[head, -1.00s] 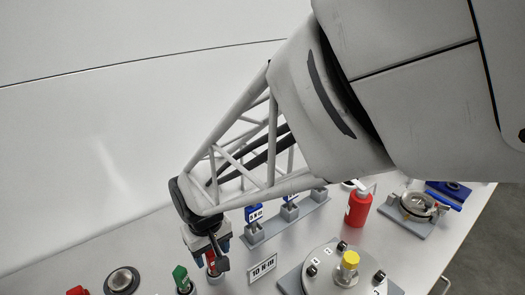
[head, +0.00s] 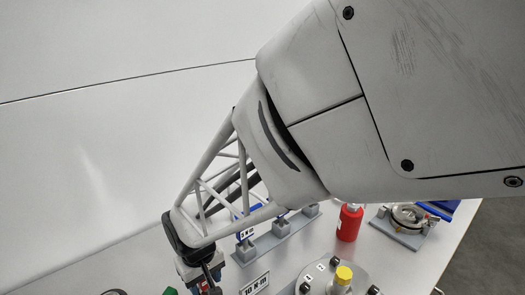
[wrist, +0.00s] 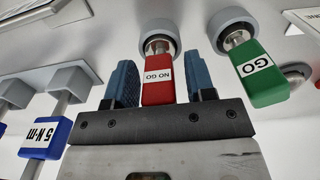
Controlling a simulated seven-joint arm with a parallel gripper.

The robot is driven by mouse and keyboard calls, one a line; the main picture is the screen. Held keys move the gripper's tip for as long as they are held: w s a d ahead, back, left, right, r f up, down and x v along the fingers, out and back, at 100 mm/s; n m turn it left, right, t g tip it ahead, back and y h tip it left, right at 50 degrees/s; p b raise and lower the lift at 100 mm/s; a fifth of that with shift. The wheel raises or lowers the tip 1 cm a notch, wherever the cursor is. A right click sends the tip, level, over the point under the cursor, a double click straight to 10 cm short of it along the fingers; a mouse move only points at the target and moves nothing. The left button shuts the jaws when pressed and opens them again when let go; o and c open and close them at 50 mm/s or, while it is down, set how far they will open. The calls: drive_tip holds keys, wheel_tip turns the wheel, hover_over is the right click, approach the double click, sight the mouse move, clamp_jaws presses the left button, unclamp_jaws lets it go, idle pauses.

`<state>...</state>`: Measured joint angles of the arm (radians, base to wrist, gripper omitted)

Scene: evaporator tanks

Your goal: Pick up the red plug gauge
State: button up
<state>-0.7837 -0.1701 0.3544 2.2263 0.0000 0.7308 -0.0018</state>
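The red plug gauge (wrist: 158,80), labelled NO GO, shows in the wrist view with its metal end in a round grey holder (wrist: 160,32). My gripper (wrist: 160,82) has one blue finger on each side of the red handle. The fingers are open, with a clear gap on the right side and a narrow one on the left. In the head view my gripper (head: 203,278) is low at the bottom edge, and the gauge is mostly hidden there. The green GO gauge (wrist: 262,78) sits in its own holder just right of my gripper in the wrist view.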

drive_tip(key=c, duration=0.8)
drive_tip(key=shift+c, duration=0.2)
drive_tip(key=shift+r, duration=0.15)
drive_tip(key=shift+r, duration=1.45)
drive_tip(key=shift+s+d+r, duration=0.15)
drive_tip(key=shift+r, duration=0.1)
drive_tip(key=s+d, duration=0.3)
drive_tip(key=s+d+r, duration=0.1)
drive_tip(key=s+d, duration=0.6)
drive_tip(key=s, duration=0.1)
drive_tip(key=shift+s+d+r, duration=0.15)
drive_tip(key=shift+d, duration=0.2)
drive_tip(key=shift+r, duration=0.15)
drive_tip(key=shift+r, duration=1.6)
